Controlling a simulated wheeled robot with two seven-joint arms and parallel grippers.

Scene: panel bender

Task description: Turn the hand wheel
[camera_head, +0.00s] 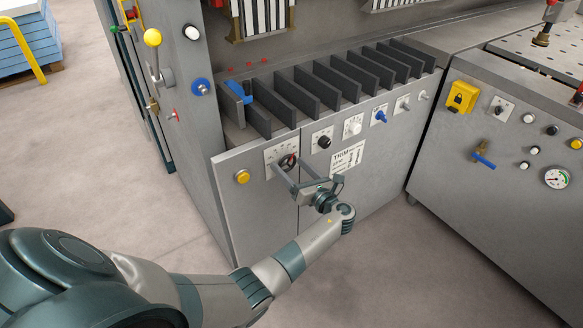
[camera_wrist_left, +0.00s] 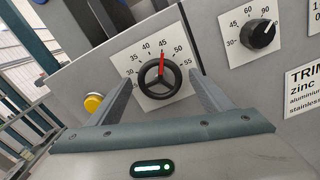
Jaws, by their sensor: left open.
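The hand wheel (camera_wrist_left: 159,76) is a small black three-spoke wheel with a red pointer, on a white dial plate (camera_wrist_left: 143,56) marked from about 30 to 55. The red pointer stands near 45. In the head view the wheel (camera_head: 288,161) is on the grey cabinet's front, partly behind my gripper. My left gripper (camera_head: 283,170) is open, its fingers reaching toward the wheel. In the left wrist view its two fingers (camera_wrist_left: 160,90) stand apart to the left and right of the wheel. I cannot tell whether they touch it. My right gripper is not in view.
A yellow button (camera_head: 242,177) is left of the dial. A black knob (camera_head: 323,142), a white knob (camera_head: 352,127) and a blue knob (camera_head: 380,117) lie to the right. Dark upright dividers (camera_head: 325,85) stand above. Another grey cabinet (camera_head: 480,195) is at right. The floor in front is clear.

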